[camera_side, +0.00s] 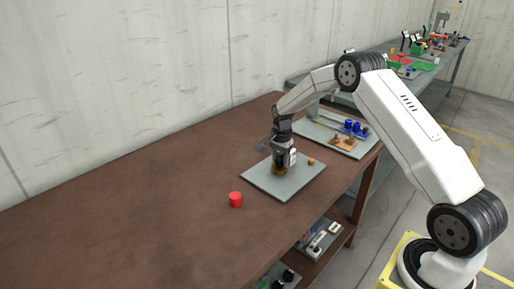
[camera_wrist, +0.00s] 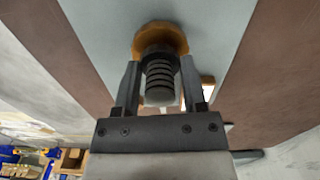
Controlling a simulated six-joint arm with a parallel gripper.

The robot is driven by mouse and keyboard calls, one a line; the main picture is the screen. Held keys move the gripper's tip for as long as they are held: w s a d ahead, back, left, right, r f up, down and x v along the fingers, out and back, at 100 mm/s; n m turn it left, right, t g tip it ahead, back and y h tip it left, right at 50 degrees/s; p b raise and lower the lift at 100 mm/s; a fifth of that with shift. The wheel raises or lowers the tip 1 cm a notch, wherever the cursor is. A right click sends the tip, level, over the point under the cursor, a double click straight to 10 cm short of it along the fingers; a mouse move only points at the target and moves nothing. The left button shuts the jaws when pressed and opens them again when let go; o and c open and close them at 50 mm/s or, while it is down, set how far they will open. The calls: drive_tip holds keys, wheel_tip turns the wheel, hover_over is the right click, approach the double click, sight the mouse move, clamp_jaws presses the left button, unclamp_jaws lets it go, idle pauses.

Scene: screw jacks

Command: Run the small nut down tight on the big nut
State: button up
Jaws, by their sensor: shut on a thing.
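In the wrist view, a dark threaded screw with a grey end (camera_wrist: 160,97) stands between my fingers. An orange-brown round piece, seemingly the big nut (camera_wrist: 160,35), surrounds its base. A dark band, seemingly the small nut (camera_wrist: 157,52), sits close against the orange piece; I cannot tell whether they touch. My gripper (camera_wrist: 160,64) is shut on this dark band, one finger on each side. In the side view, my gripper (camera_side: 281,167) points down over the orange piece (camera_side: 280,172) on a grey plate (camera_side: 260,186). The fingers hide most of the screw there.
A small tan block (camera_side: 311,161) lies on the plate, right of my gripper. A second grey plate with blue parts (camera_side: 353,127) lies behind. The table's left side is clear.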

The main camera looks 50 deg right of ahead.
drive_tip(key=m, duration=0.6)
drive_tip(key=shift+m, duration=0.4)
drive_tip(key=o, duration=0.8)
drive_tip(key=shift+a, duration=0.1)
drive_tip(key=n, duration=1.1)
drive_tip(key=shift+n, duration=0.4)
drive_tip(key=n, duration=1.2)
